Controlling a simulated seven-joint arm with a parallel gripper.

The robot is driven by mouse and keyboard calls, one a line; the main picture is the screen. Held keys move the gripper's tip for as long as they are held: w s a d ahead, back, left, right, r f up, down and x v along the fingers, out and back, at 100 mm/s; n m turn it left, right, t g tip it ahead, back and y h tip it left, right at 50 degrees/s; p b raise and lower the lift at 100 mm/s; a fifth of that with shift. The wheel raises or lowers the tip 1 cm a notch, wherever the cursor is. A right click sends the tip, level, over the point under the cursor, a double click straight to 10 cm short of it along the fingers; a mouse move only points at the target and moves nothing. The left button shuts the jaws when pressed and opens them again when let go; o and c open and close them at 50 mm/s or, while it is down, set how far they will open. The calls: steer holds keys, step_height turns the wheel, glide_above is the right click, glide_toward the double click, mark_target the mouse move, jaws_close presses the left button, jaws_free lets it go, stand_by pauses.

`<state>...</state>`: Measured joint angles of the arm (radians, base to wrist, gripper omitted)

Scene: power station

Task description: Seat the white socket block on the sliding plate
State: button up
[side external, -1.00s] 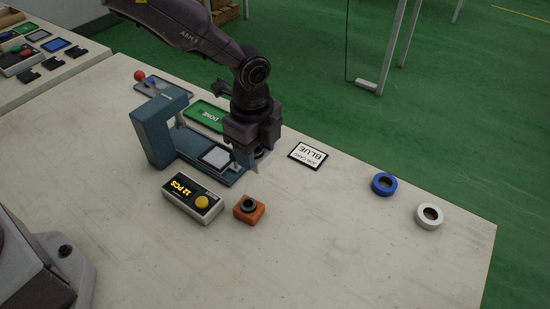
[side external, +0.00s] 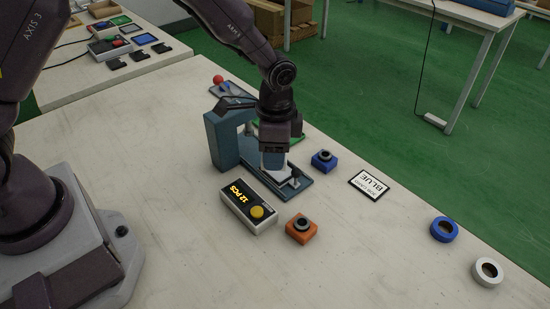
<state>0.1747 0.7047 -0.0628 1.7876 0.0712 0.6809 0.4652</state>
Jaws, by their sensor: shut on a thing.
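The blue-grey fixture (side external: 224,143) has an upright on its left and a low base reaching to the right. A pale sliding plate (side external: 282,173) shows in part on that base. My gripper (side external: 272,166) points straight down over the plate, with its fingertips low and close to it. It is shut on the white socket block, which is mostly hidden by the fingers. I cannot tell whether the block touches the plate.
A blue block (side external: 325,162) with a dark ring stands right of the fixture; an orange one (side external: 301,230) stands in front.

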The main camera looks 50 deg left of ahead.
steer(key=shift+w+a+f+n, duration=0.7)
steer(key=shift+f+n, duration=0.45)
steer(key=shift+n, duration=3.3)
steer(key=shift+w+a+f+n, duration=0.5)
steer(key=shift+w+f+n, duration=0.5)
steer(key=shift+n, duration=3.4)
steer(key=shift+w+a+f+n, duration=0.65)
steer(key=shift+f+n, duration=0.6)
steer(key=shift+n, duration=3.2)
steer(key=shift+f, duration=0.6)
steer(key=o, duration=1)
